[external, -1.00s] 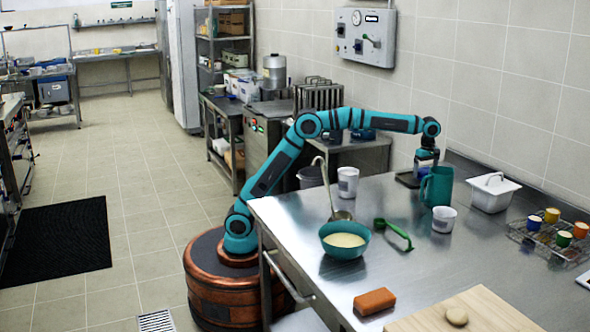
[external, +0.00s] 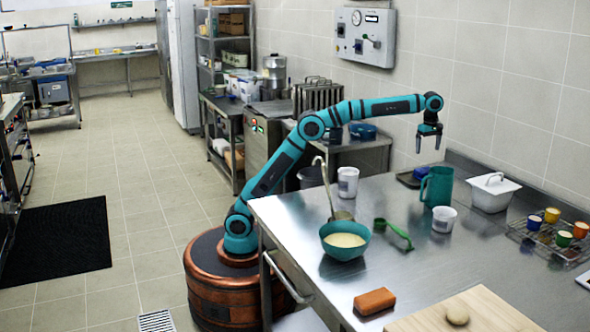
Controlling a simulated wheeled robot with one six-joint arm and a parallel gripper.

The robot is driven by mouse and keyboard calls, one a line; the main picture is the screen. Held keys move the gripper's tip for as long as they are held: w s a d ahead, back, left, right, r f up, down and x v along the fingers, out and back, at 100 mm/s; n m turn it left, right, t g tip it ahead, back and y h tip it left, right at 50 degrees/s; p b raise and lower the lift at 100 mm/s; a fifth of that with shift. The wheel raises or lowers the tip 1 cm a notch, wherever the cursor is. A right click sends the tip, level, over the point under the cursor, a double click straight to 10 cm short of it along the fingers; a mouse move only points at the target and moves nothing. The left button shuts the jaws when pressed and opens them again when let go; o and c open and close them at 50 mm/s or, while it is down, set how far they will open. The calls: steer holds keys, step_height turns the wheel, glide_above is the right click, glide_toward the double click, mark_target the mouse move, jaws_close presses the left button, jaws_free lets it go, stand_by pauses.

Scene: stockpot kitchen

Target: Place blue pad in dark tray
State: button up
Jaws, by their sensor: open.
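The dark tray (external: 405,180) lies on the steel table near the wall, behind the teal pitcher. The blue pad (external: 421,173) shows at the tray, apparently lying in it, partly hidden by the pitcher. My gripper (external: 428,150) is open and empty. It points down above the tray and pad, clear of both.
The teal pitcher (external: 438,186) stands just in front of the tray, with a white cup (external: 444,219) before it. A white lidded container (external: 493,192) stands to the right. A teal bowl (external: 344,240), green scoop (external: 395,233) and orange sponge (external: 374,301) lie nearer.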

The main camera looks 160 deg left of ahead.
steer(key=w+d+r+m+t+y, duration=0.15)
steer(key=w+d+r+m, duration=0.3)
steer(key=d, duration=0.65)
steer(key=w+d+r+m+t+y, duration=0.15)
steer(key=w+d+r+m, duration=0.3)
steer(key=d, duration=0.65)
steer(key=w+d+r+m+t+y, duration=0.15)
steer(key=w+d+r+m, duration=0.3)
steer(key=d, duration=0.65)
steer(key=s+d+m+t, duration=0.4)
steer(key=d+m, duration=0.2)
steer(key=d, duration=1)
steer(key=s+d+m+t, duration=0.4)
steer(key=d+m, duration=0.3)
steer(key=d, duration=0.9)
steer(key=s+d+f+m+t+h, duration=0.2)
steer(key=s+d+m, duration=0.2)
steer(key=s+d, duration=0.2)
steer(key=s+d+f+m+t+h, duration=0.2)
steer(key=s+d+f+m+t, duration=0.1)
steer(key=s+d+m, duration=0.2)
steer(key=s+d, duration=0.2)
steer(key=s, duration=0.1)
steer(key=shift+s+d+f, duration=0.15)
steer(key=shift+s+f, duration=0.05)
steer(key=shift+f, duration=0.1)
